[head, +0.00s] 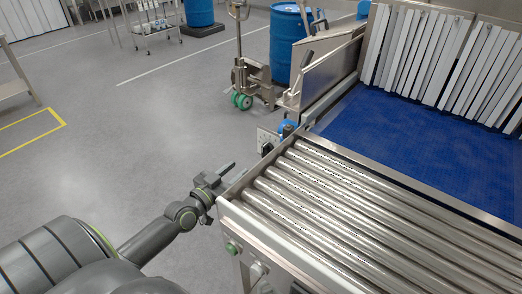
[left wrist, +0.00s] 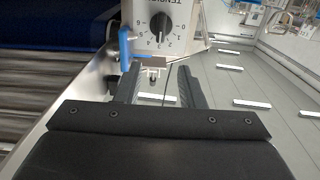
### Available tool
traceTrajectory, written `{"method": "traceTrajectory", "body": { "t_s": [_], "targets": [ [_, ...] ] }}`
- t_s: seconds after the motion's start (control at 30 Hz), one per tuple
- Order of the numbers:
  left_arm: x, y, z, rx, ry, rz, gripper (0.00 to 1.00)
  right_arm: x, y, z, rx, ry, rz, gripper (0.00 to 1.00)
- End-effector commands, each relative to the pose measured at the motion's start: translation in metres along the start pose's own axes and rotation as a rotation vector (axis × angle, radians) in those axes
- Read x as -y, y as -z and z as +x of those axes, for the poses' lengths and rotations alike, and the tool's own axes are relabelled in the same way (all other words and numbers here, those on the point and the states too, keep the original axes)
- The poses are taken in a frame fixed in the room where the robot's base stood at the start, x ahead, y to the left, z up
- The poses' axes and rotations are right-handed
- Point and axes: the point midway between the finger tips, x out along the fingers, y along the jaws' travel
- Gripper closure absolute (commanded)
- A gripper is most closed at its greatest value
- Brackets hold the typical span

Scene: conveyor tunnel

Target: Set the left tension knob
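The tension knob (left wrist: 160,22) is a black round knob with a pointer. It sits on a pale dial plate (left wrist: 186,24) with numbers and upside-down lettering at the top of the left wrist view. In the head view the knob (head: 266,148) shows small and dark on its plate at the conveyor's far left corner. My left gripper (left wrist: 158,76) is open and empty, with its two fingers apart and short of the knob. In the head view my left gripper (head: 227,170) is beside the conveyor's left edge, nearer than the knob. My right gripper is not in view.
The metal roller conveyor (head: 335,215) runs close along my left gripper's right side, with a blue belt (head: 400,135) beyond. A blue part (left wrist: 125,48) stands just left of the dial plate. A pallet jack (head: 243,75) stands farther back. The floor to the left is open.

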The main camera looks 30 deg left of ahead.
Motion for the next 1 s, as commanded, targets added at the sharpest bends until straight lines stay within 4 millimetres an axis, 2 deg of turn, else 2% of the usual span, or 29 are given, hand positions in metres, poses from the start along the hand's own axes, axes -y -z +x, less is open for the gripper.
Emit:
{"method": "traceTrajectory", "body": {
  "t_s": [0.3, 0.5, 0.7, 1.0],
  "targets": [
    [-0.001, 0.000, 0.062, -0.003, 0.000, -0.003, 0.65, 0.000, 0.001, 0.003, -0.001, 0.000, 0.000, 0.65],
    [0.000, -0.001, 0.095, -0.001, 0.000, -0.003, 0.65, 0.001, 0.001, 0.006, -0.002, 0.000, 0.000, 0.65],
    [0.000, -0.001, 0.113, 0.001, 0.000, -0.001, 0.65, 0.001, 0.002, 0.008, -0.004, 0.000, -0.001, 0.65],
    [0.000, -0.001, 0.117, 0.002, 0.000, 0.000, 0.65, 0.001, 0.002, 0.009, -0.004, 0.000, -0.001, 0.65]
  ]
}}
